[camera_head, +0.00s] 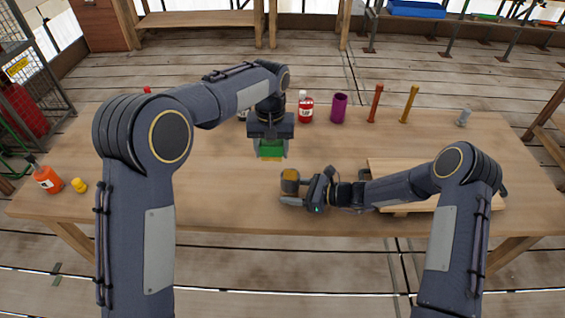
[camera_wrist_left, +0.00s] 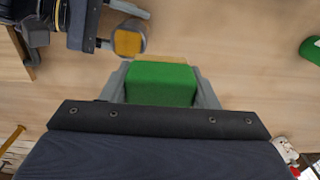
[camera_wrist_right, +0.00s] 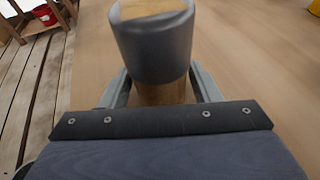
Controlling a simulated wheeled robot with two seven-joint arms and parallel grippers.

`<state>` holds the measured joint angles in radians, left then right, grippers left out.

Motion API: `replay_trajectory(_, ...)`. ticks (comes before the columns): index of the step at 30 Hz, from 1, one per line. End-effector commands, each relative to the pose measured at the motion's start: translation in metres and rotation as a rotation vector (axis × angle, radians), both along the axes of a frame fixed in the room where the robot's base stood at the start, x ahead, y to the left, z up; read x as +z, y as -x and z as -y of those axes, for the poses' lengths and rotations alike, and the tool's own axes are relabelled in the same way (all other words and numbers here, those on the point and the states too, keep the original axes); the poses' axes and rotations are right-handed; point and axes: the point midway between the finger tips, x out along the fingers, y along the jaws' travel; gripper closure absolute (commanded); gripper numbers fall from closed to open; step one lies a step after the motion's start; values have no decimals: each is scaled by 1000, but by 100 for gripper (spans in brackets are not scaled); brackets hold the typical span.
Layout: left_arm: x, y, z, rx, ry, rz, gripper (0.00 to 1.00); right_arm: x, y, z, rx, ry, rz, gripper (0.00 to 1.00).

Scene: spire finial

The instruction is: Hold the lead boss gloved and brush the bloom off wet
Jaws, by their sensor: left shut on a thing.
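The lead boss appears as a dark grey cylinder with a tan-yellow top (camera_head: 290,180), upright near the table's front middle. It fills the upper right wrist view (camera_wrist_right: 155,45), with a tan part below the grey, and shows from above in the left wrist view (camera_wrist_left: 129,42). My right gripper (camera_head: 300,190) has its fingers on either side of it; whether they press on it is unclear. My left gripper (camera_head: 271,141) is shut on a green block with a tan lower edge (camera_wrist_left: 160,84), seemingly the brush, held above and left of the boss. No glove is identifiable.
A wooden board (camera_head: 400,164) lies under my right arm. Along the back stand a red bottle (camera_head: 305,109), a purple cup (camera_head: 339,108), a red post (camera_head: 375,104) and a yellow post (camera_head: 409,105). An orange bottle (camera_head: 46,179) stands at left.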

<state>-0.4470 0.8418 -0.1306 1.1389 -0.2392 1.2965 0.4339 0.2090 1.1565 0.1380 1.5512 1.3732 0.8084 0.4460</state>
Motion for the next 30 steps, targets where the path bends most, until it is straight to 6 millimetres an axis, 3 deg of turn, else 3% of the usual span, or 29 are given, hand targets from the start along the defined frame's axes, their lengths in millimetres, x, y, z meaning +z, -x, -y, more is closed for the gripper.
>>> replay_trajectory(1, 0, 0, 0, 0, 0, 0, 64, 0, 0, 0, 0, 0, 0, 36)
replay_trajectory(4, 0, 0, 0, 0, 0, 0, 64, 0, 0, 0, 0, 0, 0, 23)
replay_trajectory(14, 0, 0, 0, 0, 0, 0, 64, 1, 0, 3, -1, 0, 0, 23)
replay_trajectory(19, 0, 0, 0, 0, 0, 0, 64, 8, 6, 24, -4, 1, 2, 23)
replay_trajectory(30, 0, 0, 0, 0, 0, 0, 64, 30, 28, 92, -3, 2, 1, 23)
